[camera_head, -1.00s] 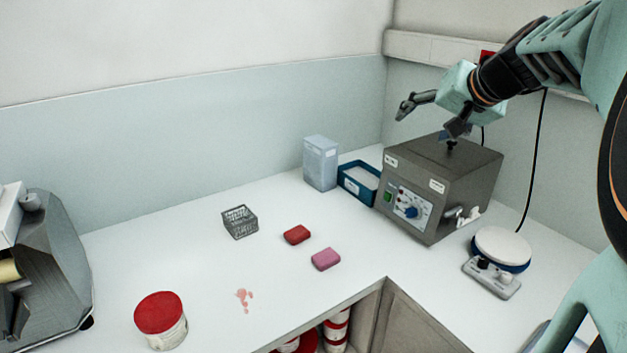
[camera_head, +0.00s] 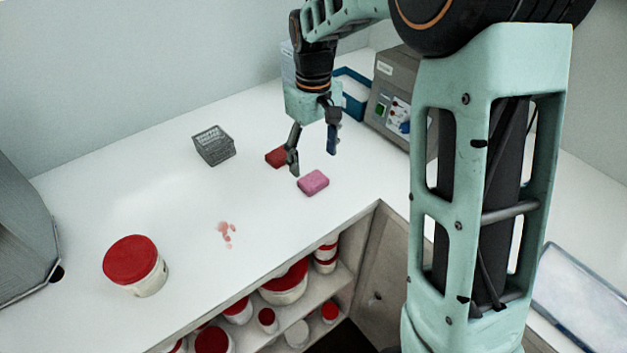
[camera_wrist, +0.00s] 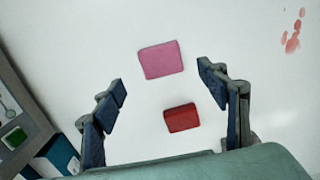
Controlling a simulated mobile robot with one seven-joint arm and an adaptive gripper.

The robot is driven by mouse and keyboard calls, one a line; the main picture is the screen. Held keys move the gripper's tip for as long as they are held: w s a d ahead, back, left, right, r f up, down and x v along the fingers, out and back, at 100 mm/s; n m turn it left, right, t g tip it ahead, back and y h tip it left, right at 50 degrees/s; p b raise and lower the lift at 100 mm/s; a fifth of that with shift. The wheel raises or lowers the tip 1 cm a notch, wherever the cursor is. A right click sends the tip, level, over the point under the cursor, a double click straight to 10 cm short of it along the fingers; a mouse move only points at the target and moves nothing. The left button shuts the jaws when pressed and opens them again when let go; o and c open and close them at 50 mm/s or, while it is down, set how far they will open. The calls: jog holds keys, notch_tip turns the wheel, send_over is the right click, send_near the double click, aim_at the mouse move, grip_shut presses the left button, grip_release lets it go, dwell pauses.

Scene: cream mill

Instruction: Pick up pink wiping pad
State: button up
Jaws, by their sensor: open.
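The pink wiping pad (camera_head: 313,182) lies flat on the white counter, near its front edge. My gripper (camera_head: 312,164) is open and empty above the counter, close to the pad, pointing down. In the wrist view the pink pad (camera_wrist: 161,60) lies beyond the fingertips, roughly centred between the lines of the two fingers. My gripper's fingers (camera_wrist: 160,85) stand wide apart there, touching nothing. A red pad (camera_head: 276,157) lies just behind the pink one, partly hidden by a finger in the head view. In the wrist view the red pad (camera_wrist: 181,118) shows whole between the fingers.
A grey wire basket (camera_head: 213,146) stands left of the pads. A red-lidded tub (camera_head: 135,266) stands at the front left, and a pink stain (camera_head: 227,234) marks the counter. A grey machine (camera_head: 388,95) and a blue tray (camera_head: 353,104) stand behind right. Shelves below hold several tubs.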

aim_at(313, 179)
notch_tip(313, 179, down, 7)
jog(key=shift+r, duration=0.2)
jog(key=shift+s, duration=0.1)
jog(key=shift+c, duration=0.2)
jog(key=c, duration=0.9)
